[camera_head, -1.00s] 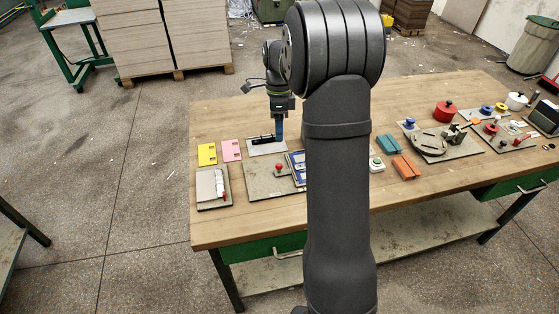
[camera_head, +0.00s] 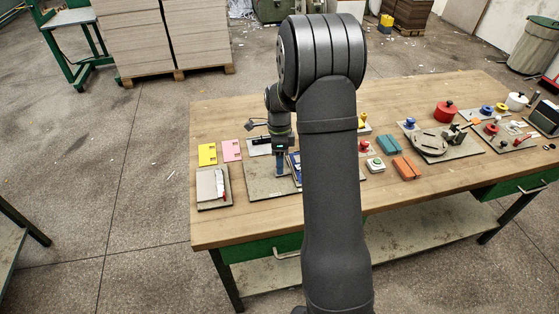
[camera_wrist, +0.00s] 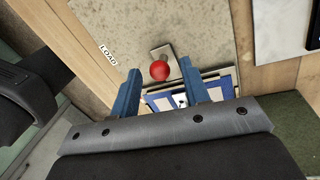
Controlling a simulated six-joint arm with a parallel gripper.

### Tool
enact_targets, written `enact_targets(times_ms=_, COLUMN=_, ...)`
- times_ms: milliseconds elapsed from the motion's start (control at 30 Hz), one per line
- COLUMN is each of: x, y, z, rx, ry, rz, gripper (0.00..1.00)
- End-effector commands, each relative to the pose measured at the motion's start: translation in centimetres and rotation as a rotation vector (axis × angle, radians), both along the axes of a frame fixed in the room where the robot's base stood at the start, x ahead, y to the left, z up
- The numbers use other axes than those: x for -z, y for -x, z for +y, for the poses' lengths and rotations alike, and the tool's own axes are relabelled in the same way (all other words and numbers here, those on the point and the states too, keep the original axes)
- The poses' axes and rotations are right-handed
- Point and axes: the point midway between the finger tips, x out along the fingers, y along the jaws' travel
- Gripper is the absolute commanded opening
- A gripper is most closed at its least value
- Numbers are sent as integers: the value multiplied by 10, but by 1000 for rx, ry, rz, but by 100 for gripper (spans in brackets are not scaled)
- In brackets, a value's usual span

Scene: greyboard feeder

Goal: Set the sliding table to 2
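The sliding table is a grey board (camera_head: 258,181) near the table's front left; in the wrist view (camera_wrist: 125,22) it has a LOAD label. A red ball knob (camera_wrist: 159,70) stands on a small grey metal piece. In the head view my gripper hides the knob. Blue-and-white panels (camera_wrist: 165,102) lie past the knob, partly hidden by the fingers; any numbers cannot be read. My gripper (camera_wrist: 158,74) points down with its blue fingers apart, one tip on each side of the knob in the picture. Contact cannot be told. It also shows in the head view (camera_head: 280,173).
A yellow card (camera_head: 207,154) and a pink card (camera_head: 231,150) lie to the left. A board with a white-and-red tool (camera_head: 212,186) is at the front left.

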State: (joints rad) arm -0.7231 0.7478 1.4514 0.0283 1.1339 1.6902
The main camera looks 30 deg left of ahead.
Motion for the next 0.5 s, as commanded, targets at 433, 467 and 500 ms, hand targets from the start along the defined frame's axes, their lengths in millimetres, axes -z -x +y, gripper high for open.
enact_targets(times_ms=433, x=0, y=-4, z=-3, rx=2, ry=0, rz=0, gripper=0)
enact_targets(times_ms=467, x=0, y=-6, z=-5, rx=2, ry=0, rz=0, gripper=0)
enact_targets(times_ms=500, x=0, y=-9, z=-9, rx=3, ry=0, rz=0, gripper=0)
